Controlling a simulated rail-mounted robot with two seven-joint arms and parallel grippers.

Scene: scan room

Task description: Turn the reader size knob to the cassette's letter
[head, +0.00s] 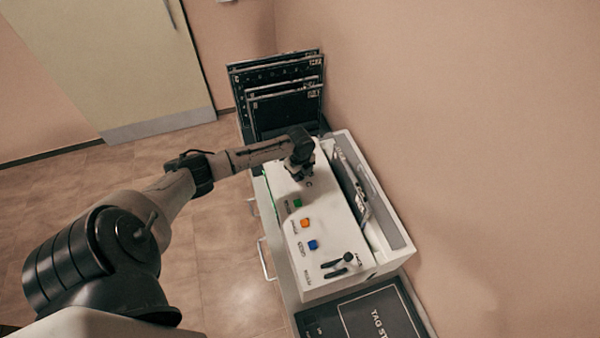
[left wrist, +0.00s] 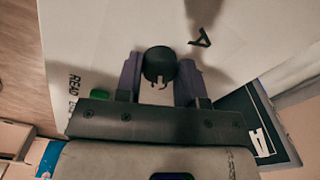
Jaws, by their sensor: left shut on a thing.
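The reader (head: 315,270) is a white box with a sloping panel against the wall. Its black round size knob (left wrist: 159,62) stands between the fingers of my left gripper (left wrist: 160,76), which is shut on it. A letter A (left wrist: 200,38) is printed on the panel to the knob's upper right. The knob's pointer setting is not clear to me. A dark plate with a white A (left wrist: 262,140), which may be the cassette, shows at the lower right of the left wrist view. In the head view my left gripper (head: 300,172) covers the knob. My right gripper is not in view.
Dark framed plates (head: 285,112) stand behind the reader. A dark tag mat (head: 350,322) lies in front.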

